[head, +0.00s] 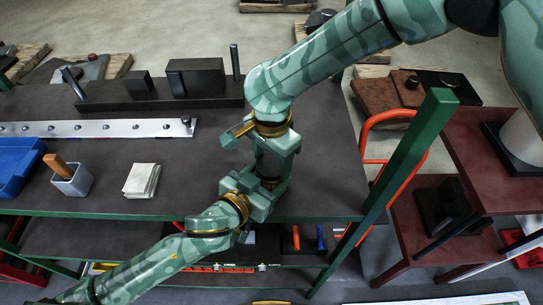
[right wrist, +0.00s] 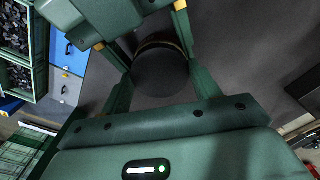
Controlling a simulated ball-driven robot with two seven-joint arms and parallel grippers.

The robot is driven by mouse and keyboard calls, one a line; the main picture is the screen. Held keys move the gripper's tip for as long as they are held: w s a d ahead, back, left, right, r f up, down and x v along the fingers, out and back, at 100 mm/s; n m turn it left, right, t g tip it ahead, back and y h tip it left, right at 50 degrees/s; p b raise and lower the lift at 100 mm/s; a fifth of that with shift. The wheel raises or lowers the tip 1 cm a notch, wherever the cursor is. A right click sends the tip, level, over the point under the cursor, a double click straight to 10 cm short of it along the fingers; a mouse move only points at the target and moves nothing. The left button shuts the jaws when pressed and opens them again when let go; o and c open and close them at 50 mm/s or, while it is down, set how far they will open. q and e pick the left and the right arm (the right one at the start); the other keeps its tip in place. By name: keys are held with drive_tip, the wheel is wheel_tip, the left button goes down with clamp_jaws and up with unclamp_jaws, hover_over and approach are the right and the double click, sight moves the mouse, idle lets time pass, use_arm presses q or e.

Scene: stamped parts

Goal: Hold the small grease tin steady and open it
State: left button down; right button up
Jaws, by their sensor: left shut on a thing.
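The small grease tin shows as a dark round lid (right wrist: 162,76) in the right wrist view, with a thin brassy rim at its far side. In the head view it is mostly hidden between my two grippers, with only a dark bit showing (head: 270,183). My left gripper (head: 264,192) comes from the lower left and is shut on the tin over the bench's front part. My right gripper (head: 274,160) is right above it; in the right wrist view its fingers (right wrist: 160,85) stand apart, one on each side of the lid, and look open.
The dark bench (head: 325,170) has a green post (head: 405,165) at its right corner. To the left are white cloths (head: 142,180), a grey cup (head: 73,180), a blue bin (head: 16,165) and a metal strip (head: 95,129). A dark block fixture (head: 195,78) stands behind.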

drive_tip(key=c, duration=0.3)
drive_tip(key=n, duration=0.7)
drive_tip(key=shift+n, duration=0.4)
drive_tip(key=n, duration=0.6)
